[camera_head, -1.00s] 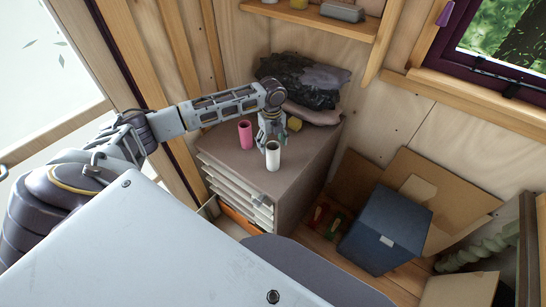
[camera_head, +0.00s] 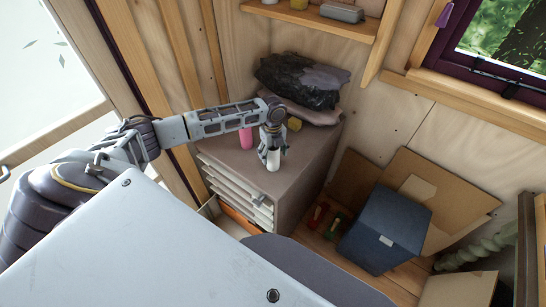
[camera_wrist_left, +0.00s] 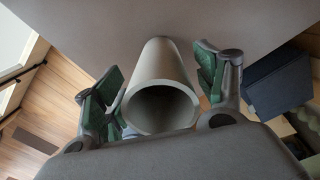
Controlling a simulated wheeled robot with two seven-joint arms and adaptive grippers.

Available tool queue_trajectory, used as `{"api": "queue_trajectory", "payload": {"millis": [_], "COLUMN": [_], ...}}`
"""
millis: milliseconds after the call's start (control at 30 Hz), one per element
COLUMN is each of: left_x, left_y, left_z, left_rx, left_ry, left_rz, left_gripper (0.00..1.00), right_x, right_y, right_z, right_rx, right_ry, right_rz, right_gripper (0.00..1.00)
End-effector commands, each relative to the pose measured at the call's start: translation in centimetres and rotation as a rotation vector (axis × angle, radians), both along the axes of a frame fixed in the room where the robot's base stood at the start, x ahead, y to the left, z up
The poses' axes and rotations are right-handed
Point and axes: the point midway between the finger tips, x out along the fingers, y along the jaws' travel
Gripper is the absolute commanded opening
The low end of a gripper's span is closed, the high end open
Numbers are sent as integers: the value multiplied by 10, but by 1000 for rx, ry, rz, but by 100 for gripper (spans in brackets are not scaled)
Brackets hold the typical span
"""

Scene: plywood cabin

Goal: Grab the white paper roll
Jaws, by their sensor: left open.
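The white paper roll (camera_head: 273,160) stands upright on top of the drawer cabinet (camera_head: 305,157). In the left wrist view the roll (camera_wrist_left: 160,75) shows its open hollow end towards the camera. My left gripper (camera_head: 270,155) is open and points down over the roll. In the left wrist view its two green-padded fingers (camera_wrist_left: 158,90) are on either side of the roll, with a gap visible at each side. The gripper partly covers the roll in the head view. My right gripper is not in view.
A pink roll (camera_head: 246,138) stands left of the white one, partly behind my left arm. A yellow object (camera_head: 294,124) and a dark crumpled bag (camera_head: 300,85) lie at the back. A blue box (camera_head: 388,232) and cardboard (camera_head: 465,205) are on the floor to the right.

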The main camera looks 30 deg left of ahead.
Motion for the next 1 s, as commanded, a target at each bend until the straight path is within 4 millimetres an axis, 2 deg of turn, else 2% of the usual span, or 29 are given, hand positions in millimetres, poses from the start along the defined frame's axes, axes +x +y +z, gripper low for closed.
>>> {"api": "queue_trajectory", "payload": {"millis": [433, 833, 1000], "left_x": [0, 0, 0], "left_y": [0, 0, 0], "left_z": [0, 0, 0], "left_rx": [0, 0, 0], "left_ry": [0, 0, 0], "left_rz": [-1, -1, 0], "left_gripper": [70, 19, 17], "right_x": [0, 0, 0], "right_y": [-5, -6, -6], "right_z": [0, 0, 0], "right_rx": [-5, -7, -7], "right_ry": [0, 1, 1], "right_rz": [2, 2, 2], "right_gripper": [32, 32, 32]}}
